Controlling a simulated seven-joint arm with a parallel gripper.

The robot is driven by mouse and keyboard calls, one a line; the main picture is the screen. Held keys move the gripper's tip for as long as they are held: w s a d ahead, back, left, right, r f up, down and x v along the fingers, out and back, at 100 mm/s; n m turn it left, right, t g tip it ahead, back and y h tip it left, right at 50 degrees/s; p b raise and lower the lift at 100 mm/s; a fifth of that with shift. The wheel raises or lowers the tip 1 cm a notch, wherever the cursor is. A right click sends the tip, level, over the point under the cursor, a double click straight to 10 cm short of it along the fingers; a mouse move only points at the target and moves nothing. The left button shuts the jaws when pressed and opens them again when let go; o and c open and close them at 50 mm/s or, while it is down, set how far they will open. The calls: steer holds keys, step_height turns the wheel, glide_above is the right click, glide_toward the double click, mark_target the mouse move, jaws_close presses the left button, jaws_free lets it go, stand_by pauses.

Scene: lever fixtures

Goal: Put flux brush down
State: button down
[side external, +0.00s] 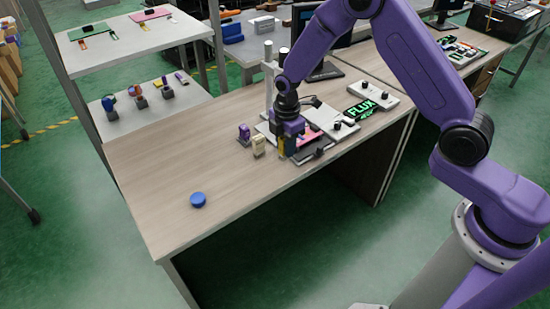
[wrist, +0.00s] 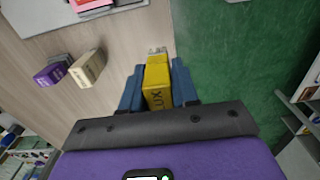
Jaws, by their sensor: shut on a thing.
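The flux brush (wrist: 157,84) is a yellow block with dark lettering and a pale grey tip, seen in the wrist view. My gripper (wrist: 157,73) is shut on it, with a blue finger on each side. In the side view my gripper (side external: 286,150) points down near the table's front edge, beside the fixtures. A sliver of the yellow flux brush (side external: 281,146) shows there. Whether its lower end touches the table cannot be told.
A beige block (side external: 258,145) and a purple block (side external: 244,133) stand left of my gripper. A blue round piece (side external: 197,199) lies on the clear left part of the wooden table (side external: 150,185). White boxes with black knobs and a green FLUX sign (side external: 363,108) are at right.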

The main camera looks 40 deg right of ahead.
steer(key=w+f, duration=0.2)
steer(key=f, duration=0.1)
steer(key=w+f, duration=0.1)
steer(key=shift+w+a+f, duration=0.35)
steer(key=shift+f, duration=0.05)
steer(key=shift+w+f, duration=0.15)
steer(key=shift+f, duration=1.4)
steer(key=shift+f, duration=0.1)
steer(key=c, duration=0.8)
jaws_free()
steer(key=shift+c, duration=0.2)
